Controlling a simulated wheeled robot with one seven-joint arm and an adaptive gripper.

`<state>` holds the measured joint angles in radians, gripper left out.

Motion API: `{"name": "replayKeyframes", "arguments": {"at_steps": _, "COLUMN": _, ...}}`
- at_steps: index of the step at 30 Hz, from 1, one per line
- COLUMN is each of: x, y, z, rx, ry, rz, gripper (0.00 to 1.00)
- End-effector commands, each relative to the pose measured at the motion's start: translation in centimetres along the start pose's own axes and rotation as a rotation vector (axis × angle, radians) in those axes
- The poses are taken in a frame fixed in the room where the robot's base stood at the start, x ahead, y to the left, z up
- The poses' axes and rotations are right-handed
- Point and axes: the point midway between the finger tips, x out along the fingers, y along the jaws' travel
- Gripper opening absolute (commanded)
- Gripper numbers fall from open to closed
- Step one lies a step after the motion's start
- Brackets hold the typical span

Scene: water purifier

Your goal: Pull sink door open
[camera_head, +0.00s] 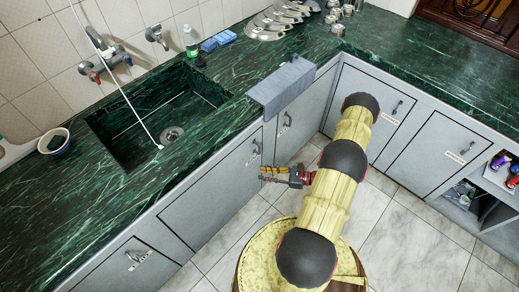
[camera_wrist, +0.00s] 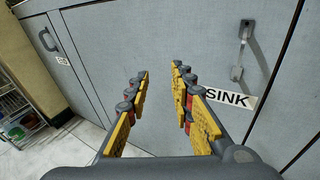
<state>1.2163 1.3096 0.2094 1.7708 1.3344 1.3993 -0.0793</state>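The grey sink door (camera_head: 208,198) is in the cabinet front below the green sink basin (camera_head: 150,118) and looks closed. Its handle (camera_head: 257,146) sits near its upper right corner in the head view. In the wrist view, the metal handle (camera_wrist: 244,45) is at upper right, above the white SINK label (camera_wrist: 230,98). My gripper (camera_head: 263,174) has yellow finger pads and is in front of the cabinet, just below the handle in the head view. In the wrist view, my gripper (camera_wrist: 160,70) is open and empty, its fingertips left of the handle and apart from it.
A grey cloth (camera_head: 281,87) hangs over the counter edge, above a neighbouring door. Other cabinet doors with handles line both sides of the corner. An open shelf (camera_head: 491,190) with items is at far right. The tiled floor (camera_head: 425,235) is clear on the right.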

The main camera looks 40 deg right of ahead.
Motion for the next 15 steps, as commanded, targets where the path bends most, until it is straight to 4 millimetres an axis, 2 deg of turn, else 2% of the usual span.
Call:
{"name": "replayKeyframes", "arguments": {"at_steps": 1, "x": -0.2, "y": -2.1, "z": -0.9, "rx": 0.014, "ry": -0.034, "rz": -0.088, "gripper": 0.23}}
{"name": "replayKeyframes", "arguments": {"at_steps": 3, "x": -0.7, "y": -5.0, "z": -0.9, "rx": 0.008, "ry": -0.071, "rz": -0.186, "gripper": 0.23}}
{"name": "replayKeyframes", "arguments": {"at_steps": 6, "x": -1.4, "y": -8.0, "z": -0.2, "rx": -0.015, "ry": -0.111, "rz": -0.28, "gripper": 0.23}}
{"name": "replayKeyframes", "arguments": {"at_steps": 10, "x": -1.7, "y": -9.7, "z": 0.8, "rx": -0.035, "ry": -0.142, "rz": -0.333, "gripper": 0.23}}
{"name": "replayKeyframes", "arguments": {"at_steps": 15, "x": 0.1, "y": -10.3, "z": 1.2, "rx": -0.039, "ry": -0.147, "rz": -0.332, "gripper": 0.23}}
